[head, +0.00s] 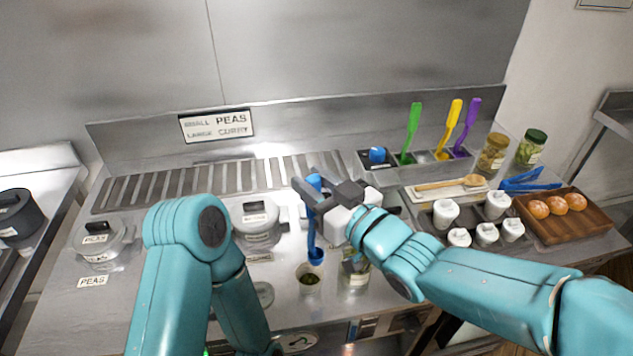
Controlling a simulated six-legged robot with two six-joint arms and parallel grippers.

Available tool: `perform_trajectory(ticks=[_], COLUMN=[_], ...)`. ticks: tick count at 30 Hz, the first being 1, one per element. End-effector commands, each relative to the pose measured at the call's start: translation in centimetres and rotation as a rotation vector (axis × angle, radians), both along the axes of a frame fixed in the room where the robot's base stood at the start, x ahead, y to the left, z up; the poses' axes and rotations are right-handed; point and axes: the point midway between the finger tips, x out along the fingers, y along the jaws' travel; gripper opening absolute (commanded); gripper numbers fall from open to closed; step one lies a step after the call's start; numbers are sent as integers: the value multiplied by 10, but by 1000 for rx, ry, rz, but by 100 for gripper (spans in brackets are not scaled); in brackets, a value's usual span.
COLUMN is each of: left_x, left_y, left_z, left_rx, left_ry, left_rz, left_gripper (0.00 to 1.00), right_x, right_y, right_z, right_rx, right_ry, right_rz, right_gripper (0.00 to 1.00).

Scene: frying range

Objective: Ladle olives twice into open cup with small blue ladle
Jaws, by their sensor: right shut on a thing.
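My right gripper (314,186) is shut on the handle of a small blue ladle (312,235). The ladle hangs upright with its bowl (316,257) low, at or just above the far rim of an open cup (309,284). Dark green contents show inside the cup; I cannot tell whether the ladle holds anything. A glass jar (356,276) with greenish contents and a label stands just right of the cup, partly hidden by my right arm. My left arm folds down at the front left; its gripper is out of view.
Lidded pots (255,222) stand left of the ladle. A rack (475,154) holds coloured utensils at the back right. White cups (445,213), two closed jars (493,153), blue tongs (531,181) and a wooden bun tray (547,232) fill the right. A slatted strip (220,178) runs along the back.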

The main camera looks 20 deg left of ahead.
Motion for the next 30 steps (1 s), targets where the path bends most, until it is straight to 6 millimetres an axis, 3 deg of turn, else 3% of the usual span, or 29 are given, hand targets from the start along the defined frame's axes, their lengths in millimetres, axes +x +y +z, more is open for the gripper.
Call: perform_trajectory(ticks=[16,30], left_x=[0,0], left_y=[0,0], left_z=[5,56], left_rx=[0,0], left_ry=[0,0], left_rz=[0,0], left_gripper=[43,43], right_x=[-2,0], right_y=[2,0], right_z=[7,83], right_rx=[7,7], right_ry=[8,5], right_rz=[-2,-2], right_gripper=[0,0])
